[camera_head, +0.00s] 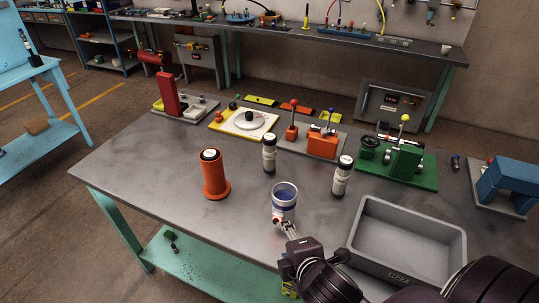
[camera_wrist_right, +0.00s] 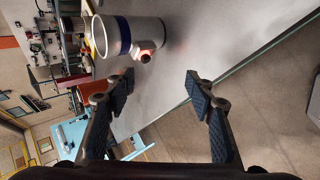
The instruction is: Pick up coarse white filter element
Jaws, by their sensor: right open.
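Two pale cylinders with dark tops, which look like filter elements, stand upright on the grey table: one near the middle (camera_head: 269,155), one farther right (camera_head: 342,178). I cannot tell which is coarse. An orange flanged holder (camera_head: 215,182) at left has a white-rimmed, dark-topped piece in it. My left gripper is out of view.
A grey bin (camera_head: 405,240) stands right of my right gripper. The table's front left is clear.

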